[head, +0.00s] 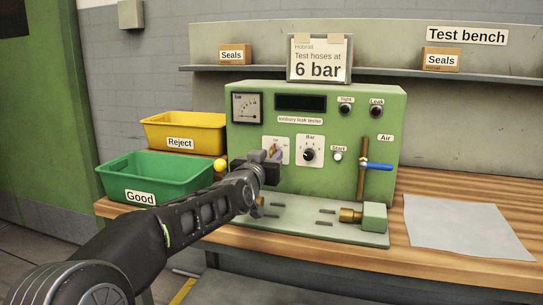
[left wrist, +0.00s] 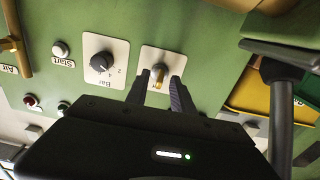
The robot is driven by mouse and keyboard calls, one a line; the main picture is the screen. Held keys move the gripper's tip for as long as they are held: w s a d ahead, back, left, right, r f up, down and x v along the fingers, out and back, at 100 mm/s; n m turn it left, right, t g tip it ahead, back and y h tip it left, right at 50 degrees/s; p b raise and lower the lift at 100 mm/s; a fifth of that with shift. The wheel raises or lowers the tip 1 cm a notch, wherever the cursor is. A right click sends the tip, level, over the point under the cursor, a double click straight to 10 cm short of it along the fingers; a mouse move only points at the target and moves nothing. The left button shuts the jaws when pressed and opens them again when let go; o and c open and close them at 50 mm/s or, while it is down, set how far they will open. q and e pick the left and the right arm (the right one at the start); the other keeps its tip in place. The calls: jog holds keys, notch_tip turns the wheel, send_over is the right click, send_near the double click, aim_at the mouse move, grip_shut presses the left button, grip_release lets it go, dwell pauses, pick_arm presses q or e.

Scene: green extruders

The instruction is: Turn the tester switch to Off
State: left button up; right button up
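The green leak tester (head: 330,180) stands on the wooden bench. Its switch plate (head: 284,146) is left of the Bar dial and partly hidden by my left gripper (head: 271,162) in the head view. In the left wrist view the switch (left wrist: 159,76) is a brass-coloured lever on a white plate. My left gripper (left wrist: 158,90) is open, its two fingers on either side of the lever with gaps showing. The label around the lever is too small to read, so I cannot tell its setting. My right gripper is in neither view.
The Bar dial (left wrist: 102,62) is beside the switch. A blue-handled air valve (head: 376,166) is at the tester's right. A yellow Reject bin (head: 205,135) and green Good bin (head: 190,182) stand left. A grey sheet (head: 465,225) lies on the right.

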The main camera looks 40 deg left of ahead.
pick_arm(q)
jog(key=v, duration=0.6)
dwell(0.4)
